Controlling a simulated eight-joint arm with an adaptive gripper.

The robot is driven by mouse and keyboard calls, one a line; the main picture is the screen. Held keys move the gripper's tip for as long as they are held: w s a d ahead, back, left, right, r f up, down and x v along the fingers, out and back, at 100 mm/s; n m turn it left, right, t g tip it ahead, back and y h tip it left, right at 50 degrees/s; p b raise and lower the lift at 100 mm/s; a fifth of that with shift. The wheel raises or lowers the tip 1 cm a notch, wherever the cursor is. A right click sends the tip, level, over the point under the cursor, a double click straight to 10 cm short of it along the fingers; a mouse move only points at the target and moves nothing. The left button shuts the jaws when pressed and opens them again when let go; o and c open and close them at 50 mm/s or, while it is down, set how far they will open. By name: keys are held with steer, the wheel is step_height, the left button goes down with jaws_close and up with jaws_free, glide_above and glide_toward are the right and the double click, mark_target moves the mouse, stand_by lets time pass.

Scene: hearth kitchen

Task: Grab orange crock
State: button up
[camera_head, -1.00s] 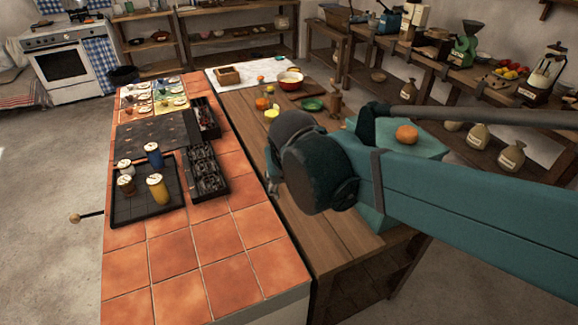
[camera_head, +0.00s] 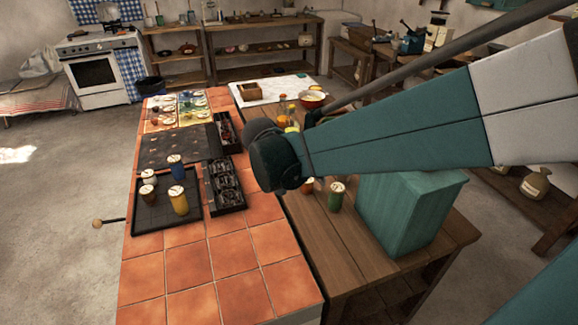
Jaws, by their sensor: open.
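A small orange-brown crock (camera_head: 307,185) stands on the wooden table, with its top partly hidden behind my arm. I take it for the orange crock, but it is small and I cannot be sure. A green crock (camera_head: 336,199) with a pale lid stands just right of it. My arm crosses the picture from the right, and its dark rounded joint hangs over the seam between the tiled counter and the wooden table. My gripper does not show, so I cannot tell where it is relative to the crock.
A black tray (camera_head: 152,222) on the tiled counter (camera_head: 190,270) holds a yellow crock (camera_head: 179,203), a blue crock (camera_head: 176,169) and brownish ones. A dark box of small parts (camera_head: 226,185) lies beside it. A teal box (camera_head: 405,222) stands right of the green crock. The front wooden tabletop (camera_head: 350,245) is clear.

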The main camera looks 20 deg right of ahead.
steer(key=shift+w+a+f+m+g+h+p, duration=0.2)
steer(key=shift+w+f+m+g+h+p, duration=0.3)
steer(key=shift+w+f+m+h, duration=1.1)
steer(key=shift+w+a+f+m+g+h+p, duration=0.25)
steer(key=shift+w+f+m+h+p, duration=0.45)
steer(key=shift+w+f+m, duration=1.5)
steer(key=shift+w+a+f+m+g+h+p, duration=0.1)
steer(key=shift+w+f+m+g+h+p, duration=0.35)
steer(key=shift+w+f+m+h, duration=1.5)
steer(key=shift+w+r+n+y, duration=0.6)
steer(key=shift+w+n+y, duration=0.05)
steer(key=shift+n, duration=0.2)
steer(key=shift+x, duration=1.35)
steer(key=shift+b, duration=0.3)
steer(key=shift+b+x, duration=0.75)
steer(key=shift+x, duration=1.8)
steer(key=shift+s, duration=0.1)
